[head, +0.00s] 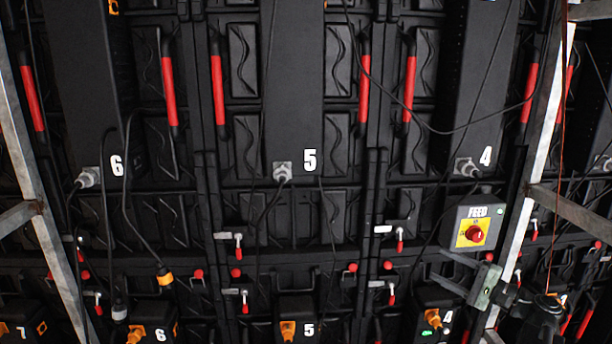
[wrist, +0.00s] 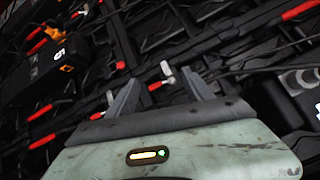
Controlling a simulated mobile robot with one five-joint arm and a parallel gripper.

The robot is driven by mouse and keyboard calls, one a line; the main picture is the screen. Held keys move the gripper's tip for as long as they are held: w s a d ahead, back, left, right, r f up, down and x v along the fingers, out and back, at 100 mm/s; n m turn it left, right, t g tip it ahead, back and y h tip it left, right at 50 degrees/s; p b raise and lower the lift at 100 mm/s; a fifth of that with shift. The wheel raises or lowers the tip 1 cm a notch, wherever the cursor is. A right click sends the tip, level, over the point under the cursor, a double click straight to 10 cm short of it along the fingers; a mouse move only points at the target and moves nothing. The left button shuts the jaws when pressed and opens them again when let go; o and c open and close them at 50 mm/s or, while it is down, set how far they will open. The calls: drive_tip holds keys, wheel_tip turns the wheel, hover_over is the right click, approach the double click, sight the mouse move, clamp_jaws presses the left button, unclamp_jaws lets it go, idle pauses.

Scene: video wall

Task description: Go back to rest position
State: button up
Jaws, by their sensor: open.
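In the wrist view my gripper (wrist: 160,77) is open, with nothing held between the fingers. A latch with a white end and red grip (wrist: 166,69) shows beyond the fingertips. The wrist view is tilted against the wall.
The back of a video wall fills the view, with tall black units 6, 5 (head: 297,100) and 4, hanging cables and red handles (head: 364,82). Smaller numbered boxes line the bottom. A metal truss post (head: 536,120) stands right, close to my arm; another (head: 38,190) stands left.

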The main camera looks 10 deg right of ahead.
drive_tip(key=w+a+f+n+g+y, duration=0.1)
drive_tip(key=w+a+f+n+g, duration=0.15)
drive_tip(key=a, duration=0.85)
drive_tip(key=w+a+f+n+g+y, duration=0.1)
drive_tip(key=w+a+f+n+g, duration=0.2)
drive_tip(key=a, duration=0.8)
drive_tip(key=s+a+f+n+g+h, duration=0.25)
drive_tip(key=a+f, duration=0.25)
drive_tip(key=a, duration=0.3)
drive_tip(key=s+a+f+n+g+h, duration=0.1)
drive_tip(key=a+f+g, duration=0.35)
drive_tip(key=a, duration=0.45)
drive_tip(key=s+a+f+n+g+h, duration=0.25)
drive_tip(key=s+f+h, duration=0.2)
drive_tip(key=f, duration=0.25)
drive_tip(key=s+d+f+n+h, duration=0.1)
drive_tip(key=d+h, duration=0.4)
drive_tip(key=d, duration=0.5)
drive_tip(key=shift+s+d+f+n+h, duration=0.35)
drive_tip(key=shift+s+f, duration=0.25)
drive_tip(key=shift+f, duration=0.35)
